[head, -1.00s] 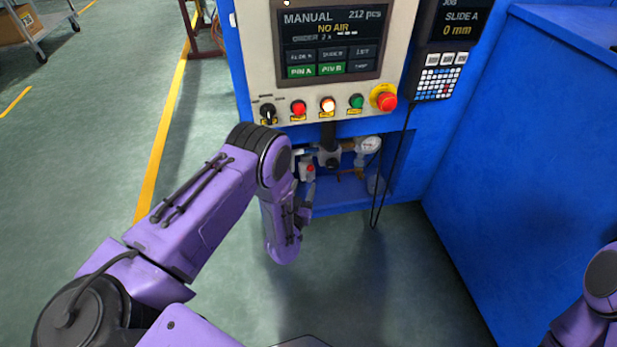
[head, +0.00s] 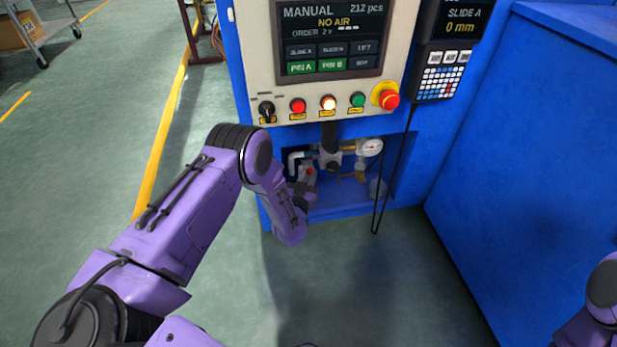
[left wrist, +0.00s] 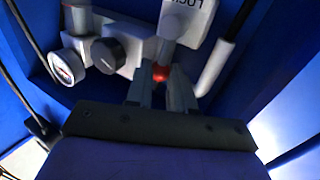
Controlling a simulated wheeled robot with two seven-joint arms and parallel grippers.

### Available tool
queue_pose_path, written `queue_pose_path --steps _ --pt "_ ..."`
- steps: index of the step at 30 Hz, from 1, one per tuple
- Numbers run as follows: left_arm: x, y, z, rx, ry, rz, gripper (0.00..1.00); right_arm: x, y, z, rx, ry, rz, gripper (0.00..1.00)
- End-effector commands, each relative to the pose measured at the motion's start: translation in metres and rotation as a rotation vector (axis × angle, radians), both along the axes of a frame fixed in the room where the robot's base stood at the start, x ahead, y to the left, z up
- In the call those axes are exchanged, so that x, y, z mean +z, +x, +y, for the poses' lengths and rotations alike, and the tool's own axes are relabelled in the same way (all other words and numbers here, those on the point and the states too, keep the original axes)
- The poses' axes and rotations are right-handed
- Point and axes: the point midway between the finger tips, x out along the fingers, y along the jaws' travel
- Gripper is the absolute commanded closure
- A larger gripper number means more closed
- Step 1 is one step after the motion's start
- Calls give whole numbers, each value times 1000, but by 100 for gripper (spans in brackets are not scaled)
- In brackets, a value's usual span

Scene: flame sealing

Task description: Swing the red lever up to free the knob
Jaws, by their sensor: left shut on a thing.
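The red lever (head: 310,171) shows as a small red spot in the recess under the control panel. In the left wrist view its red end (left wrist: 161,73) sits between my fingertips, and the rest of it is hidden. My left gripper (head: 307,174) reaches into the recess and is shut on this red lever. The gripper's two grey fingers (left wrist: 161,85) show close together in the left wrist view. The dark round knob (left wrist: 108,55) is beside the fingers to the left, apart from them. My right gripper is out of view.
A pressure gauge (head: 371,147) is on the right of the pipework, near a brass fitting (head: 360,177). A white pipe (left wrist: 216,67) runs close to the fingers. A black cable (head: 391,178) hangs at the right. Blue cabinet walls (head: 415,155) enclose the recess.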

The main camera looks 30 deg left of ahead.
Motion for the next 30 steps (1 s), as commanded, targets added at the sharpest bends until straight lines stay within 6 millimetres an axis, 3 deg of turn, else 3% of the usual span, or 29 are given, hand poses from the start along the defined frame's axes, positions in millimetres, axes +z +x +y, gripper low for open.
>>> queue_pose_path --steps 9,10,12,23,30 --pt "-2 -3 3 0 -60 -47 100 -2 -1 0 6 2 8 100" --pt "-2 -3 3 0 -60 -46 74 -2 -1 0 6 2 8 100" --pt "-2 -3 3 0 -60 -46 52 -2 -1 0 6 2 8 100" --pt "0 -9 1 -2 -59 -45 52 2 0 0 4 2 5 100" --pt "0 -61 -12 -5 -58 -40 52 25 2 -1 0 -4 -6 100"
